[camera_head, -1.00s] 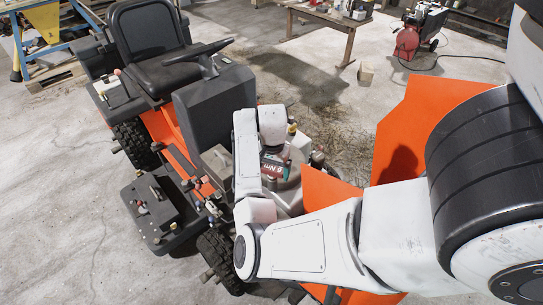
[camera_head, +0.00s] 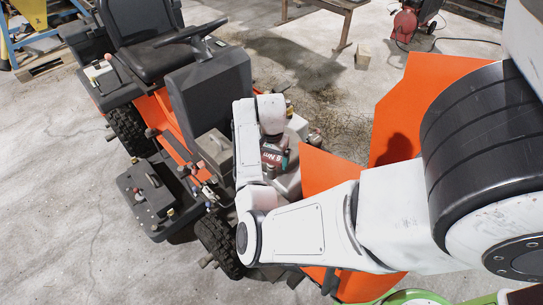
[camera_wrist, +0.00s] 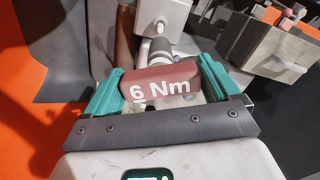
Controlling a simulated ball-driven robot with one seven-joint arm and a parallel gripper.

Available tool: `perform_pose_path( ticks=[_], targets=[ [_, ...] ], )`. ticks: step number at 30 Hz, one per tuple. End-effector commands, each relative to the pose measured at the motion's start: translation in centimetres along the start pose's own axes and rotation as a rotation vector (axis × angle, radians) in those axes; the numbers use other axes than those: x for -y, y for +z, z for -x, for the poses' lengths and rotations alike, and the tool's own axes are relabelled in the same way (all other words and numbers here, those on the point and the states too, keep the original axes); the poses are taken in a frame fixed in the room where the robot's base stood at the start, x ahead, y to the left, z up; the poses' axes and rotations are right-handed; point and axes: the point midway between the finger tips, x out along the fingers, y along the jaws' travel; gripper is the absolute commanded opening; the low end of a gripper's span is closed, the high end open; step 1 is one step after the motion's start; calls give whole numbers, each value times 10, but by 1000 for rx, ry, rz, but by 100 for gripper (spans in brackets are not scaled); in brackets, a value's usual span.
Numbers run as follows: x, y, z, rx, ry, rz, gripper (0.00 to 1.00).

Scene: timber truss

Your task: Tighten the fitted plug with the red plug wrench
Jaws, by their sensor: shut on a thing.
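The red plug wrench (camera_wrist: 158,92) is a dark red block marked "6 Nm" with a grey round shaft pointing away from me in the wrist view. My gripper (camera_wrist: 161,84) is shut on it, with one teal finger on each side. The far end of the shaft meets or lies close to the pale engine part (camera_wrist: 162,14); I cannot tell whether it is seated. The fitted plug is hidden behind the wrench. In the head view my gripper (camera_head: 274,153) and the wrench are over the engine area of the orange mower (camera_head: 160,100), partly covered by my arm.
Orange hood panels (camera_head: 400,110) stand open right of the engine. A grey box (camera_wrist: 283,45) is close right of the wrench.

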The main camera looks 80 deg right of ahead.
Motion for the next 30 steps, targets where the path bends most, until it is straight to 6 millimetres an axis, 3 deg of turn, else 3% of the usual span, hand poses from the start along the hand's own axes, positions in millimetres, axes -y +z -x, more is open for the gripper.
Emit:
perform_pose_path(
  ticks=[18, 30],
  targets=[
    [0, 0, -59, 0, 0, 0, 16],
    [0, 0, -81, -1, -2, -1, 16]
  ],
)
